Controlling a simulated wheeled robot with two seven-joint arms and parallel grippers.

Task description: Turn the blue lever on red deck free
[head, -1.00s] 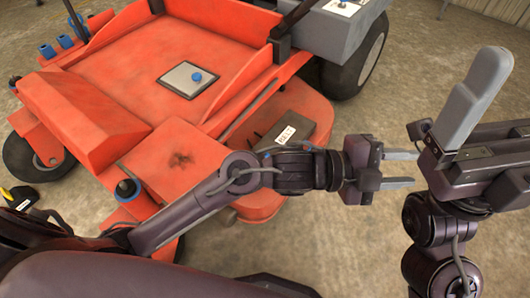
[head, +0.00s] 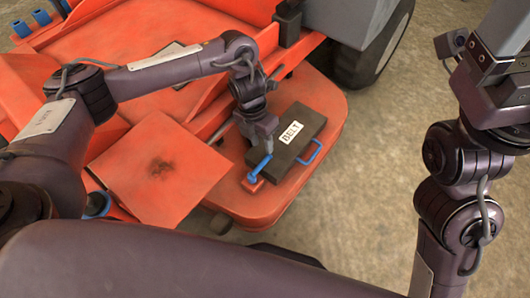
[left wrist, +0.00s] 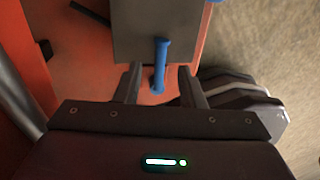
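The blue lever (head: 259,167) stands on a small red block on the red deck (head: 238,200), beside a dark box marked BELT (head: 288,147). My left gripper (head: 262,147) points down at the lever from above. In the left wrist view the lever (left wrist: 160,66) lies between the two spread fingers of my left gripper (left wrist: 160,88), with a gap on each side. The fingers are open and not closed on it. My right arm shows at the right edge of the head view, but its fingers are out of the picture.
A raised red panel (head: 160,170) is left of the lever. A black tyre (head: 385,50) stands at the back right. Bare floor (head: 375,180) lies right of the deck.

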